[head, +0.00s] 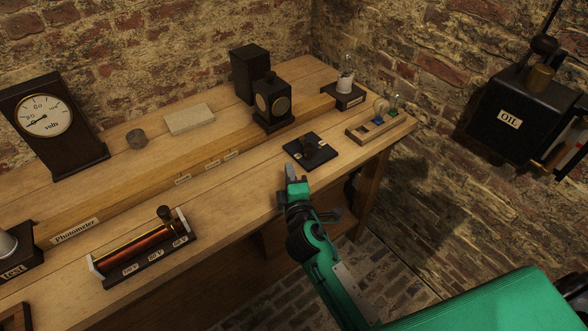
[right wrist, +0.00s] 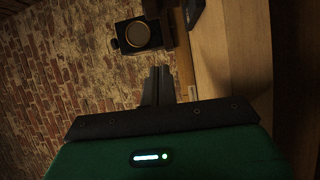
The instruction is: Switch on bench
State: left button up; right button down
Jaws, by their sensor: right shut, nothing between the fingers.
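A small black square switch base (head: 300,144) with a dark knob or lever on it lies on the bench (head: 240,188) near its front edge, right of centre. I cannot tell the lever's position. My right gripper (head: 291,172) is shut and empty, just in front of and slightly left of the switch base, apart from it in the picture. In the right wrist view the closed fingers (right wrist: 158,84) point toward a black block with a round brass-rimmed face (right wrist: 138,35). A dark object (right wrist: 194,11) at the top there may be the switch base. My left gripper is not in view.
A voltmeter (head: 45,115), a black round-faced box (head: 272,102), a lamp on a block (head: 344,88) and a small rack (head: 375,128) stand on the bench. A coil resistor (head: 142,250) lies at front left. A black OIL box (head: 515,105) hangs on the right wall.

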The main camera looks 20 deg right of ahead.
jog(key=w, duration=0.5)
jog(key=w+p, duration=0.1)
jog(key=w, duration=0.2)
jog(key=shift+d+r, duration=0.15)
jog(key=shift+d, duration=0.25)
jog(key=d, duration=0.1)
jog(key=s+d, duration=0.1)
jog(key=d+p, duration=0.1)
jog(key=shift+s, duration=0.25)
jog(key=shift+s+d, duration=0.15)
jog(key=shift+d, duration=0.1)
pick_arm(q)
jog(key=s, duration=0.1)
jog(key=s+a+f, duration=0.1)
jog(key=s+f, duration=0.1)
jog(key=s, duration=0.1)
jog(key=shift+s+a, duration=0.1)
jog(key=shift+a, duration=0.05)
pick_arm(e)
jog(key=shift+f, duration=0.2)
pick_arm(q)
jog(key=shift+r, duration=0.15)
pick_arm(e)
jog(key=shift+d+r, duration=0.1)
jog(key=shift+d, duration=0.1)
